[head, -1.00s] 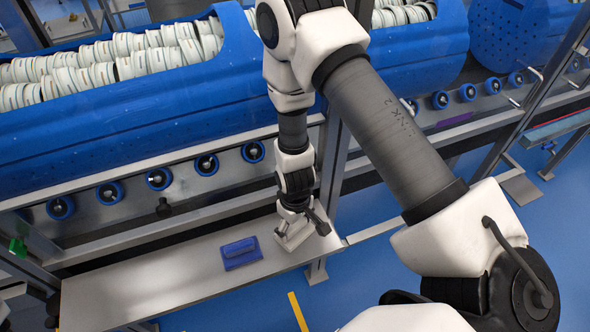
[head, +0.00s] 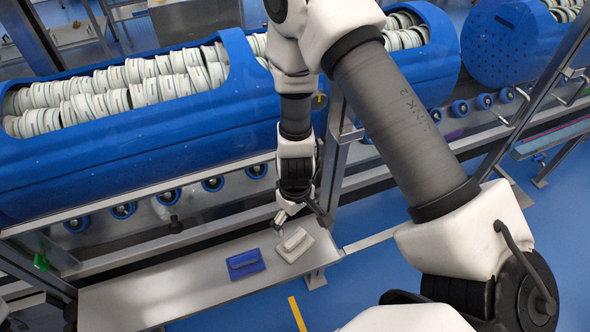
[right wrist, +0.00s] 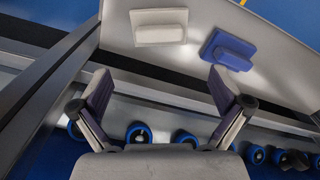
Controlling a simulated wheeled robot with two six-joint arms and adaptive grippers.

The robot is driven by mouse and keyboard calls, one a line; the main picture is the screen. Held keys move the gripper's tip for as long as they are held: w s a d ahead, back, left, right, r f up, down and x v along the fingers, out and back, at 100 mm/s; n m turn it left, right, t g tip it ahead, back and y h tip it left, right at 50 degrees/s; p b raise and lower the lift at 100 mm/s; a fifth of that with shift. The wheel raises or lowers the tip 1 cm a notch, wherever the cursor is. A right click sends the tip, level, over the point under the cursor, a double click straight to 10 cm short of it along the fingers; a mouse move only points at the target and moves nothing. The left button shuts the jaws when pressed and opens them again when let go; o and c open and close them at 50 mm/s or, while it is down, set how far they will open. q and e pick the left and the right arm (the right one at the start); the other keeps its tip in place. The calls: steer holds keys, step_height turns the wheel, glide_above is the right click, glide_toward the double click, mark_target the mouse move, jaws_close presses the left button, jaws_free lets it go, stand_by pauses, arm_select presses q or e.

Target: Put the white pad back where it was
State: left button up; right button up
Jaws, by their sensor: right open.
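The white pad (head: 294,245) lies flat on the grey metal shelf, near its right end, with its handle ridge up. It also shows in the right wrist view (right wrist: 159,27). A blue pad (head: 245,263) lies just left of it in the head view and shows in the right wrist view too (right wrist: 228,48). My right gripper (head: 300,214) is above and behind the white pad, apart from it. In the right wrist view the fingers (right wrist: 158,85) are spread wide with nothing between them.
The grey shelf (head: 150,290) is bare left of the pads. Behind it runs a rail with several blue rollers (head: 213,184). Above are large blue tubs (head: 110,135) full of white discs. A metal post (head: 334,160) stands close right of my right gripper.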

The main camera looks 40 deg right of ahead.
arm_select(q)
steer(key=shift+r, duration=0.35)
arm_select(e)
steer(key=s+f+m, duration=0.1)
steer(key=s+f, duration=0.2)
steer(key=s, duration=0.4)
steer(key=s+f+m, duration=0.1)
steer(key=s+f, duration=0.3)
steer(key=s, duration=0.4)
steer(key=shift+s+a+f, duration=0.2)
steer(key=shift+a+f, duration=0.1)
steer(key=shift+a, duration=0.05)
steer(key=shift+w, duration=0.1)
stand_by(0.9)
